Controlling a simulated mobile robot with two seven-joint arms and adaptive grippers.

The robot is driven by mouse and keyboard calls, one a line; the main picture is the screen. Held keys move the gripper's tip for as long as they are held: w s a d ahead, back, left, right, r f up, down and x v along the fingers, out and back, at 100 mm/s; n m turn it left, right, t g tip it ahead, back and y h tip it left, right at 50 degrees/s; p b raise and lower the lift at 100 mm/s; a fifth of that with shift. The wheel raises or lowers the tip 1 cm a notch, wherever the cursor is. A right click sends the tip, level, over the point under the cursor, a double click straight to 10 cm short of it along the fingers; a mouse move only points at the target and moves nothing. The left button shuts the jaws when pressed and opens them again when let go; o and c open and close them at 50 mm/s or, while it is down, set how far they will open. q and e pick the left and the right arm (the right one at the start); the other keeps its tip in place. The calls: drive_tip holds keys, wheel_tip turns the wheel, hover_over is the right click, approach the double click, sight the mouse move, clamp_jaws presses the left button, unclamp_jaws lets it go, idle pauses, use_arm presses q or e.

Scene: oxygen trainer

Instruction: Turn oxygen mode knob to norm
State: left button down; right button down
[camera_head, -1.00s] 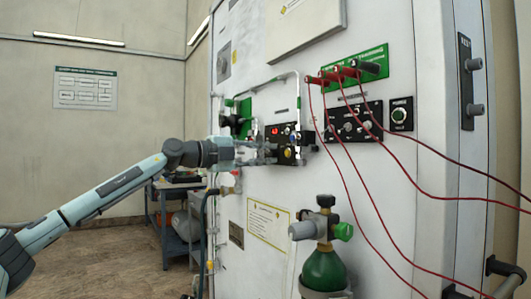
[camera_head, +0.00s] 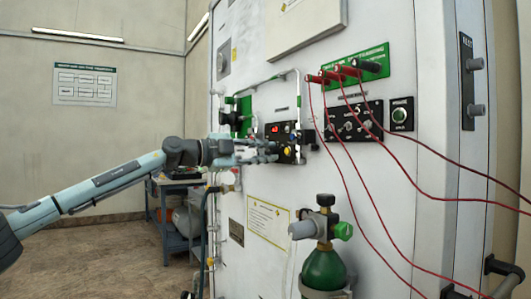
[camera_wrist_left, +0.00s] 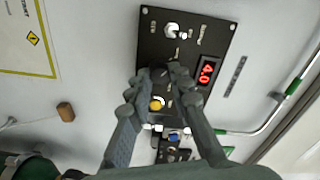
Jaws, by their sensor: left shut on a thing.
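The black regulator panel (camera_head: 297,155) with a red lit display is on the white trainer wall. In the left wrist view the panel (camera_wrist_left: 205,28) fills the upper middle, and its display (camera_wrist_left: 207,72) reads 4.0. My left gripper (camera_head: 274,151) is at the panel face. In the left wrist view its fingertips (camera_wrist_left: 168,75) are closed around a dark knob that they mostly hide, so its pointer setting cannot be read. A yellow knob (camera_wrist_left: 157,103) shows between the fingers, and a white-tipped switch (camera_wrist_left: 174,30) stands beyond them. My right gripper is not in view.
A blue knob (camera_wrist_left: 174,135) sits below the panel in the left wrist view. Red cables (camera_head: 345,170) hang across the wall right of the panel. A green oxygen cylinder (camera_head: 324,268) stands below. A metal pipe (camera_head: 298,95) runs around the panel's top.

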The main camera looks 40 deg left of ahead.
use_arm(q)
drive_tip(key=c, duration=1.4)
unclamp_jaws()
drive_tip(key=shift+o, duration=0.2)
drive_tip(key=shift+s+a+r, duration=0.1)
drive_tip(key=shift+s+r, duration=0.1)
drive_tip(key=shift+s, duration=0.55)
drive_tip(key=v, duration=1)
drive_tip(key=shift+s+a+f, duration=0.15)
drive_tip(key=shift+s, duration=0.1)
